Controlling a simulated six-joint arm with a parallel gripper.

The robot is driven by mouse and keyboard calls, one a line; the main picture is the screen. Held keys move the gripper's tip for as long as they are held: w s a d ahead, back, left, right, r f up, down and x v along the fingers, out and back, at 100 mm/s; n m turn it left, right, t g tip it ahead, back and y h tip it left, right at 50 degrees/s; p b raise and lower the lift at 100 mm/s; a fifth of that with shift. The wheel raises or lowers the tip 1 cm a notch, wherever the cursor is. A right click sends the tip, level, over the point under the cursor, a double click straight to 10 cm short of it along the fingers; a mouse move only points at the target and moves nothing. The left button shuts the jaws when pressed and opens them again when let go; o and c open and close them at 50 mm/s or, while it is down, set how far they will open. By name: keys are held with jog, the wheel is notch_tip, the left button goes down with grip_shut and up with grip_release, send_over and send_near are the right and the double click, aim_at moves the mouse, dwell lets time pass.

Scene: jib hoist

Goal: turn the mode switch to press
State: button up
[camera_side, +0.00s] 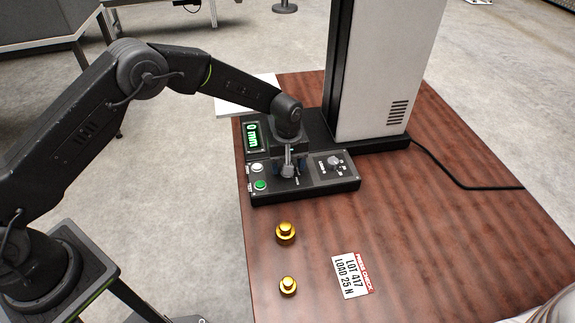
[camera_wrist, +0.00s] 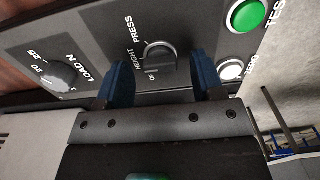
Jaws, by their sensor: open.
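The mode switch (camera_wrist: 160,57) is a dark grey rotary knob on the black control panel (camera_wrist: 105,45), marked PRESS, HEIGHT and a partly hidden third label. Its exact setting is hard to tell. My gripper (camera_wrist: 161,82) is open, with one blue fingertip towards each side of the knob in the wrist view; contact is not visible. In the side view my gripper (camera_side: 288,170) points down over the middle of the panel (camera_side: 315,187) and hides the mode switch there.
The LOAD N knob (camera_wrist: 62,75) is left of the switch in the wrist view; a green button (camera_wrist: 247,14) and white button (camera_wrist: 230,70) are right. A display (camera_side: 253,134) reads 0 mm. A tall column (camera_side: 385,65) stands behind. Two brass weights (camera_side: 286,234) (camera_side: 288,286) and a card (camera_side: 352,275) lie in front.

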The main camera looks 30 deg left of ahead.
jog(key=shift+f, duration=0.4)
jog(key=shift+c, duration=0.2)
jog(key=c, duration=0.9)
